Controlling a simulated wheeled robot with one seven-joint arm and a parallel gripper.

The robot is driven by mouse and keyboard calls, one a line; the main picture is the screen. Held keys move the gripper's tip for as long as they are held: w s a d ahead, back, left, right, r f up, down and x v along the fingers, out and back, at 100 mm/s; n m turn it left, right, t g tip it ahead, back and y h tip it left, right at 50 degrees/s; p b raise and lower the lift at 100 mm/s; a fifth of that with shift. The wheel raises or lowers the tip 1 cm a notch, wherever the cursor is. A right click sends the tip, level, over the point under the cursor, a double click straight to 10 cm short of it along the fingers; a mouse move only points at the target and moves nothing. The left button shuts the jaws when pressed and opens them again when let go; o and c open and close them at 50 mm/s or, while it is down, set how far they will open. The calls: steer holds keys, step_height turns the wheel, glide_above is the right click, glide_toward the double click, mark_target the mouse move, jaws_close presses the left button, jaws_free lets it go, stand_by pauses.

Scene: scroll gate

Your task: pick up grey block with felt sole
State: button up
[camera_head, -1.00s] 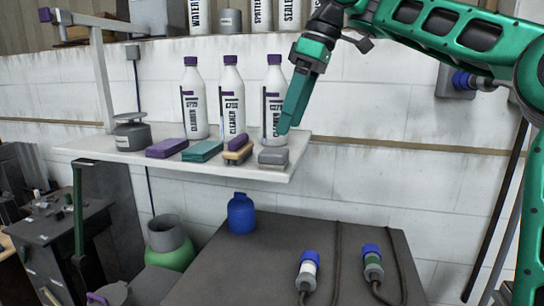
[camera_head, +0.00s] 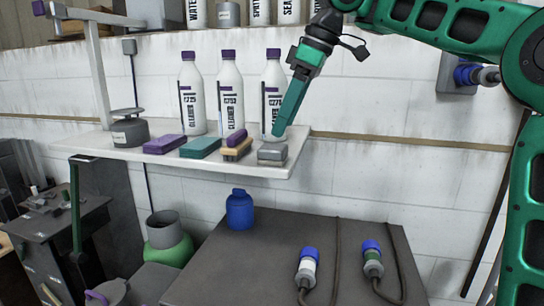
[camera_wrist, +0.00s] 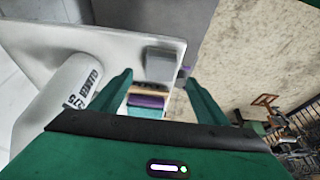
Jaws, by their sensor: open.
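The grey block (camera_head: 272,153) with a darker layer at its underside sits at the right end of the white shelf (camera_head: 255,172). In the wrist view the grey block (camera_wrist: 161,65) lies beyond and between my open fingers. My gripper (camera_head: 280,132) points down just above the block in the head view. In the wrist view my gripper (camera_wrist: 155,85) is open, with nothing held between the fingers. Whether the fingers touch the block cannot be told.
A purple-topped brush (camera_head: 236,148), a teal block (camera_head: 201,147) and a purple block (camera_head: 165,144) lie left of the grey block. Several white bottles (camera_head: 230,95) stand behind. A dark table (camera_head: 270,270) with a blue canister (camera_head: 240,210) is below.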

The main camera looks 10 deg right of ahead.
mark_target(273, 146)
steer(key=shift+f, duration=0.35)
steer(key=shift+w+f, duration=0.1)
steer(key=shift+a+f, duration=0.4)
steer(key=shift+f, duration=0.1)
steer(key=shift+x, duration=1.9)
steer(key=shift+w, duration=0.1)
steer(key=c, duration=1.2)
